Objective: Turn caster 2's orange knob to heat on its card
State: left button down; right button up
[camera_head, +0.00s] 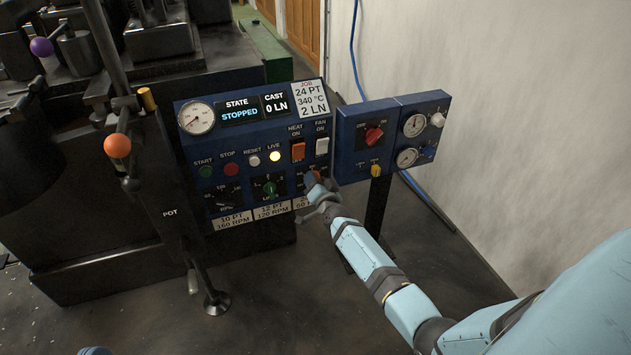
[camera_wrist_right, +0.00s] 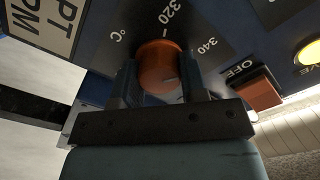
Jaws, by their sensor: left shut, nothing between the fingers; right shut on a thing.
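The blue panel (camera_head: 240,170) of the caster reads STOPPED and 0 LN. Its job card (camera_head: 311,98) reads 24 PT, 340 °C, 2 LN. The orange knob (camera_wrist_right: 158,66) sits between the two fingers of my right gripper (camera_wrist_right: 160,82), which is shut on it. In the head view, my right gripper (camera_head: 312,182) covers most of the knob at the panel's lower right. My left gripper is not in view.
The orange heat switch (camera_head: 298,151) and white fan switch (camera_head: 322,146) sit just above the gripper. A green knob (camera_head: 269,188) is to its left. A second blue box (camera_head: 375,140) with a red knob and gauges stands at right. Levers and machine parts fill the left.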

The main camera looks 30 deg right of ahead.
dwell(0.4)
jog(key=o, duration=0.9)
pick_arm(q)
jog(key=shift+f, duration=0.1)
jog(key=shift+w+a+f+g+y+p, duration=0.1)
jog(key=shift+a+f+g+y+p, duration=0.25)
jog(key=shift+f+p, duration=0.35)
jog(key=shift+s+a+f+g+y+p, duration=0.1)
jog(key=shift+a+f+g+y+p, duration=0.25)
jog(key=shift+f+p, duration=0.4)
jog(key=shift+w+a+f+g+y+p, duration=0.1)
jog(key=shift+a+f+g+y+p, duration=0.1)
jog(key=shift+a+f+y+p, duration=0.35)
pick_arm(e)
jog(key=shift+v, duration=6.95)
pick_arm(q)
jog(key=shift+d+f, duration=0.1)
jog(key=shift+d, duration=0.15)
